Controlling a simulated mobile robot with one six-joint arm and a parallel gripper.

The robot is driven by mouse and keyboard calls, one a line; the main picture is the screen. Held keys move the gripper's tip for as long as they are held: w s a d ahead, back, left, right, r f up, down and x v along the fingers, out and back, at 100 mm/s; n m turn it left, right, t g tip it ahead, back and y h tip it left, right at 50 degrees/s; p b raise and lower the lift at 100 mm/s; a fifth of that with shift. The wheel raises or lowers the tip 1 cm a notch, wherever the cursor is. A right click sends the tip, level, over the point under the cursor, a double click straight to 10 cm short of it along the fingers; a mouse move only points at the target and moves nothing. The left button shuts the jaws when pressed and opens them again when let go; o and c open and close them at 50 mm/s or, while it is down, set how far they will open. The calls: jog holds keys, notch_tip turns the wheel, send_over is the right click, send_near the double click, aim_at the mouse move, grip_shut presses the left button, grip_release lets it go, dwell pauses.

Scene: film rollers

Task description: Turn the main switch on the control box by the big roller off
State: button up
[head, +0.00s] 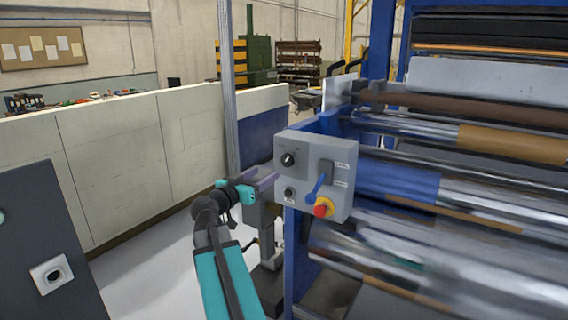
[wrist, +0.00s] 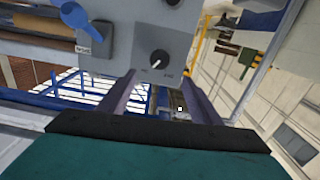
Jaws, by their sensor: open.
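The grey control box (head: 312,172) is mounted on the blue machine frame left of the rollers. Its face carries a black rotary knob (head: 288,159) at upper left, a small black knob (head: 289,193) below it, a blue lever (head: 316,187) on a dark plate and a red button (head: 322,209) on yellow. I cannot read which is labelled main switch. My gripper (head: 264,180) is open and empty, just left of the box. In the wrist view, the rotary knob (wrist: 160,59) is ahead of my gripper (wrist: 158,82), apart from its purple fingers. The blue lever (wrist: 76,16) is at upper left.
The rollers (head: 400,245) at the right look blurred, the lower ones most. A grey post (head: 228,90) and a low pale wall (head: 110,150) stand behind my arm. A dark cabinet (head: 50,235) is at the left. Open floor (head: 160,265) lies between cabinet and arm.

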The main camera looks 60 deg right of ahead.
aim_at(286, 161)
jog(key=d+p, duration=0.4)
jog(key=d, duration=0.9)
jog(key=shift+d, duration=0.1)
jog(key=c, duration=0.9)
jog(key=shift+c, duration=0.7)
